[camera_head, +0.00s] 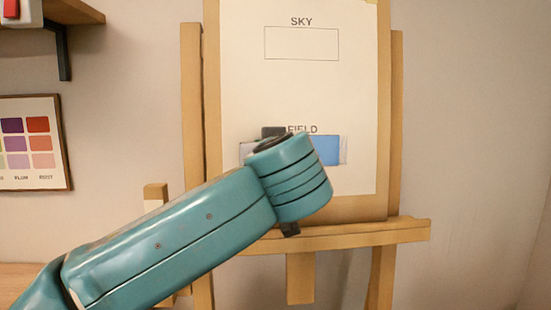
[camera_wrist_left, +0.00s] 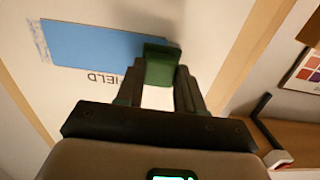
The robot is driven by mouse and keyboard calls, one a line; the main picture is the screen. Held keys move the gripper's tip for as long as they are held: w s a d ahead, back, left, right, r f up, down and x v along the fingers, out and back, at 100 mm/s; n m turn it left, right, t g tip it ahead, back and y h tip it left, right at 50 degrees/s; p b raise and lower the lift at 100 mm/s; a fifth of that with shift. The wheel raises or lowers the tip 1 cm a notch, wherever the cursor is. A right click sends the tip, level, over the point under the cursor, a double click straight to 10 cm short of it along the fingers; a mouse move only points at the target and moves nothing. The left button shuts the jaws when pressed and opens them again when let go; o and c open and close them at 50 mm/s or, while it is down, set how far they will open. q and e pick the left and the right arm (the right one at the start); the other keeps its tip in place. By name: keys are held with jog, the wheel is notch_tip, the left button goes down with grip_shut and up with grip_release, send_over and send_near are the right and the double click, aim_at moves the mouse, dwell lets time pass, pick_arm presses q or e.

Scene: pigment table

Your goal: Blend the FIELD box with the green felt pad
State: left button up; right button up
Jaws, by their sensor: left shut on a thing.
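The paper's FIELD box (camera_head: 323,151) is largely blue, with paler, streaky ends; my left arm hides its middle. In the left wrist view the box (camera_wrist_left: 95,43) appears upside down, its blue reaching the pad. The green felt pad (camera_wrist_left: 161,65) is between the fingers of my left gripper (camera_wrist_left: 160,92), which is shut on it. The pad is at one end of the blue area and seems to touch the paper, though contact is hard to confirm. In the head view the left gripper is mostly hidden behind my wrist. My right gripper is not in view.
The paper (camera_head: 235,95) stands on a wooden easel (camera_head: 192,110) with a ledge (camera_head: 400,232) below. An empty SKY box (camera_head: 301,43) is above. A colour chart (camera_head: 32,142) hangs on the left wall beneath a shelf (camera_head: 85,12). The space right of the easel is clear.

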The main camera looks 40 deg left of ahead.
pick_arm(q)
jog(key=shift+w+d+p, duration=1.1)
jog(key=shift+w+d, duration=1.2)
jog(key=shift+w, duration=0.25)
jog(key=shift+w+d+p, duration=1.1)
jog(key=shift+w+d, duration=1.15)
jog(key=shift+w, duration=0.3)
jog(key=shift+s+d, duration=0.2)
jog(key=b+v, duration=0.2)
jog(key=v, duration=0.4)
jog(key=shift+s, duration=0.15)
